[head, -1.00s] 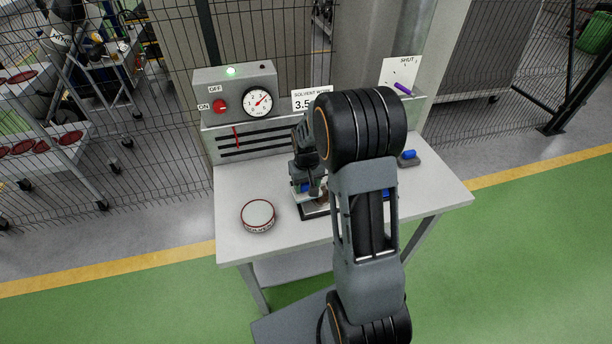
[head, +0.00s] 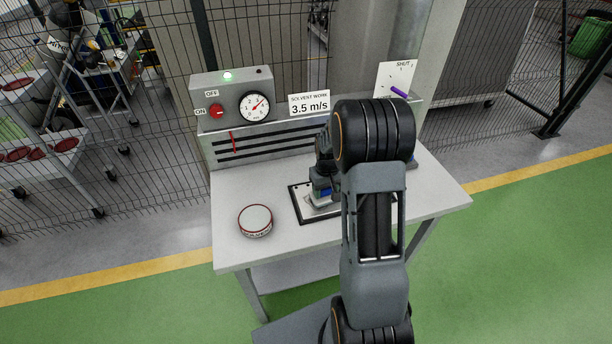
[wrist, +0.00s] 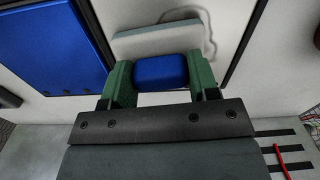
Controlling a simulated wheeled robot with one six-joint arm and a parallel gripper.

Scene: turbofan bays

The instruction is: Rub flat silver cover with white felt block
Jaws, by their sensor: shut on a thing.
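My gripper (wrist: 160,82) is shut on the blue handle (wrist: 160,71) of the white felt block (wrist: 155,40). The block is below the fingers, over the pale flat silver cover (wrist: 238,17) with dark edges. It looks down on the surface, but I cannot tell firm contact. A thin grey outline shows on the cover beside the block. In the head view the cover (head: 301,204) lies on the bench in a black frame, its right part hidden by my arm. The felt block (head: 321,201) shows at its middle.
A round red-rimmed tin (head: 255,220) stands on the bench, left of the cover. A blue panel (wrist: 50,45) lies beside the cover in the wrist view. A control box (head: 232,98) with gauge and red knob stands behind. The front left of the bench is clear.

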